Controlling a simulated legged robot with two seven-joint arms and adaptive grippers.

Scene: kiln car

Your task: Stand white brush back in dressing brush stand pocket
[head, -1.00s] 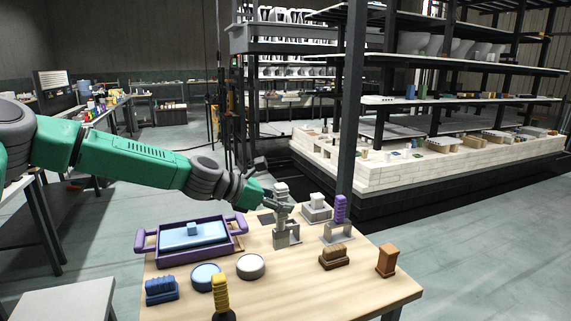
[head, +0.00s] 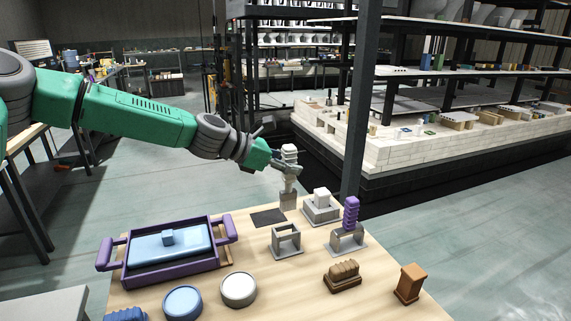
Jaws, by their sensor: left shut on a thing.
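My left gripper (head: 286,169) is shut on the white brush, holding it upright. Its pale ribbed handle (head: 289,152) sticks up above the fingers and its grey block-like lower end (head: 288,201) hangs below them. A small grey open-topped stand (head: 286,242), which looks like the brush stand, is on the wooden table in front of the brush. Its pocket looks empty. In the picture the brush's lower end is above and behind this stand, apart from it. Whether that end touches the table cannot be told. My right gripper is not in view.
A purple-handled brush (head: 351,213) stands in a grey stand to the right. A white block on a grey base (head: 320,204) is close behind.

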